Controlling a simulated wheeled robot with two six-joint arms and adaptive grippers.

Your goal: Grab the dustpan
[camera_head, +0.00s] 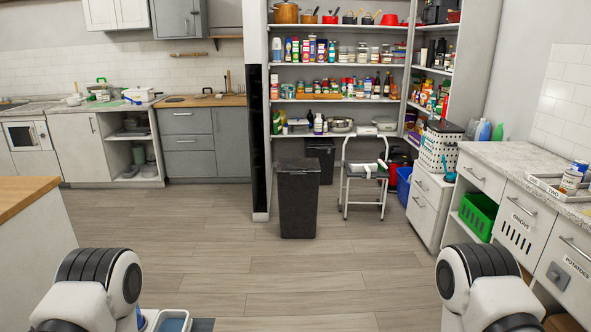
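I cannot pick out a dustpan with certainty. A small teal item (449,170) is at the right, by the white drawer unit, and its shape is too small to tell. A white and green item (374,168) lies on the seat of the step stool (364,175); it is also too small to name. Rounded white and black parts of my two arms show at the bottom left and bottom right. Both of my grippers are outside the picture.
A dark bin (298,200) stands mid-floor before the shelves. A wooden-topped counter (30,195) is at left, a worktop with drawers (525,215) at right. A blue tray (172,322) is partly visible at the bottom edge. The wooden floor (290,275) between is clear.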

